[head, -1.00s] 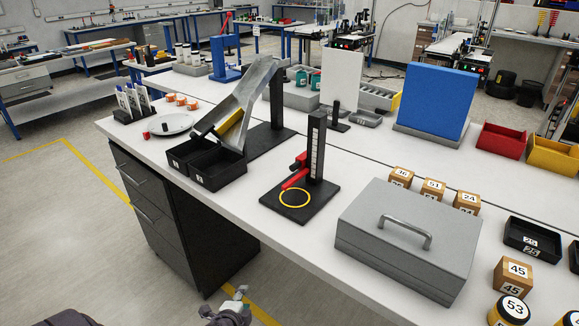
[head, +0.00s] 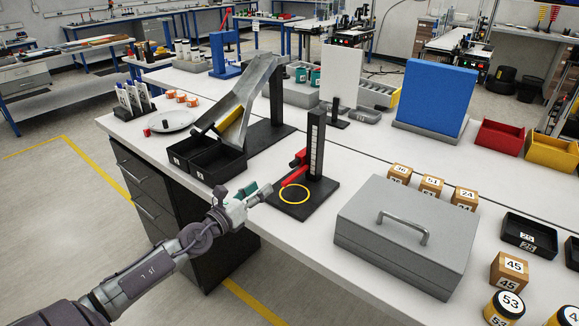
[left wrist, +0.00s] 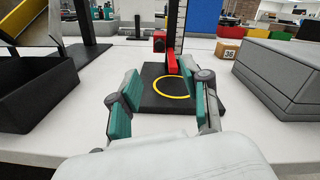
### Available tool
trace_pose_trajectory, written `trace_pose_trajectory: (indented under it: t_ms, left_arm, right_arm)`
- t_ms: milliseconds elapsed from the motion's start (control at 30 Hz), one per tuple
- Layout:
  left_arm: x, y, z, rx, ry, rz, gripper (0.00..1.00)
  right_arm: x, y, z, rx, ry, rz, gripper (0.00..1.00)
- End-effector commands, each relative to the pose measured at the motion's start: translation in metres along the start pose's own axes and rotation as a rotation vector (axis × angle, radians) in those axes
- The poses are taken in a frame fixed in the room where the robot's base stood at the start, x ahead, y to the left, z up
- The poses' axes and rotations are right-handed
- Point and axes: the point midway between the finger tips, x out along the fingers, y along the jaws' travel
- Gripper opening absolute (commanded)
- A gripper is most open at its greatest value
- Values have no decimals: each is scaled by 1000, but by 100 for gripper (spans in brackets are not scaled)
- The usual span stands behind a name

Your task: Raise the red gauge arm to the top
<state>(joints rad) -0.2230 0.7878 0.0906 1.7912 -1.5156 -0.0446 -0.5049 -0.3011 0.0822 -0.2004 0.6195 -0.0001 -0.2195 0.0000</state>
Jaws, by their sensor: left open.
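The red gauge arm (head: 294,177) sits low on the black upright post (head: 316,145) of the height gauge. It slants down toward the yellow ring marked on the black base (head: 318,198). In the left wrist view the red arm (left wrist: 171,62) shows straight ahead, between and beyond the fingertips. My left gripper (head: 259,190) is at the left edge of the gauge base, short of the red arm. In the left wrist view its teal-padded fingers (left wrist: 162,88) are open and empty, apart from the red arm. My right gripper is not in view.
Two black bins (head: 205,165) under a metal chute stand left of the gauge. A grey case (head: 395,235) with a handle stands close on its right. Wooden number blocks (head: 431,187) lie behind the case. A strip of white tabletop is clear in front of the gauge.

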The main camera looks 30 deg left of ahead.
Motion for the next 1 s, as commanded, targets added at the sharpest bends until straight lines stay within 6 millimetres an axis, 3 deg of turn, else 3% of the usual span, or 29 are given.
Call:
trace_pose_trajectory:
  t_ms: [267,800,1000]
  left_arm:
    - [22,4,2,77,29,-11,47]
    - [114,4,-4,72,27,-10,47]
    - [135,3,-5,72,29,-10,47]
  right_arm:
    - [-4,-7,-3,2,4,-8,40]
    - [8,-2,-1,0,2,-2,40]
    - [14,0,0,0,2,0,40]
